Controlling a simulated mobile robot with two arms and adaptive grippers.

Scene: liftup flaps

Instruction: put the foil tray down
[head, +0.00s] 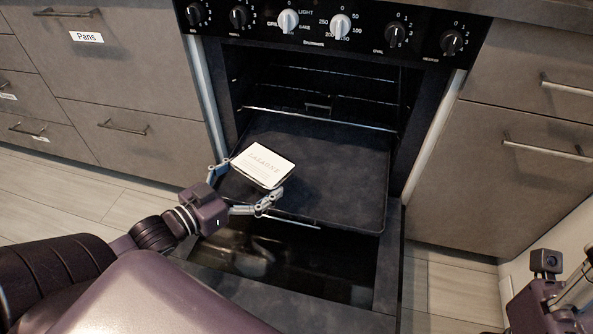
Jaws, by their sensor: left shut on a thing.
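The foil tray (263,164) has a white lid with "LASAGNE" printed on it. My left gripper (248,184) is shut on its near left side, one finger at the left corner and one at the near right corner. The foil tray is over the left part of a dark baking tray (345,180) that sticks out of the open oven. I cannot tell whether it touches the baking tray. My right gripper (548,296) shows only in part at the bottom right; its fingers are not clear.
The oven door (300,300) is folded down below the baking tray. Wire racks (330,98) are inside the oven above it. Knobs (340,26) line the panel on top. Drawers flank the oven, one labelled "Pans" (87,37). The baking tray's right part is bare.

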